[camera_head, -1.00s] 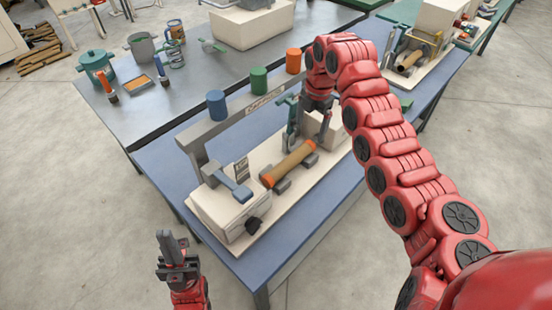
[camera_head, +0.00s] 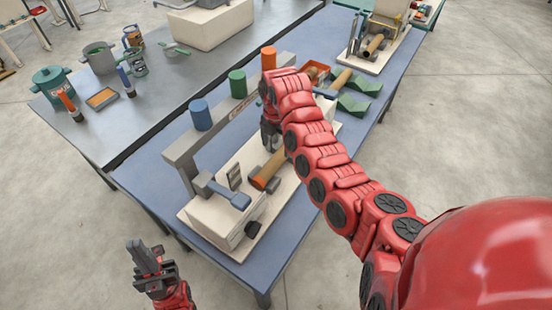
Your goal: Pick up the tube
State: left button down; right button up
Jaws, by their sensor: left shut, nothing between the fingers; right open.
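A brown tube with an orange end (camera_head: 266,171) lies on the cream base of the winder (camera_head: 192,212). Its far end is hidden behind my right arm. My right gripper (camera_head: 269,140) is open, pointing down just behind the tube in the picture; its fingers are partly hidden by the arm. I cannot tell whether it touches anything. My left gripper (camera_head: 146,258) is shut and empty, low in front of the table and well away from the tube. Another brown tube (camera_head: 340,79) lies farther back on the blue table by green blocks (camera_head: 360,91).
Blue (camera_head: 200,114), green (camera_head: 237,83) and orange (camera_head: 268,58) cylinders stand on a grey beam above the winder. A grey hammer-shaped part (camera_head: 228,190) lies on the near block. A grey table (camera_head: 140,110) with pots stands at left. Another winder (camera_head: 378,48) is at the back.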

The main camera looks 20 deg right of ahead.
aim_at(276, 158)
jog(key=shift+f, duration=0.85)
jog(key=shift+f+p, duration=0.4)
jog(key=shift+p, duration=0.15)
notch_tip(276, 158, down, 4)
jog(key=shift+s+d+f+p, duration=0.1)
jog(key=shift+s+f+p, duration=0.05)
jog(key=shift+p, duration=0.7)
jog(key=shift+f, duration=0.25)
grip_shut()
jog(key=shift+r, duration=0.15)
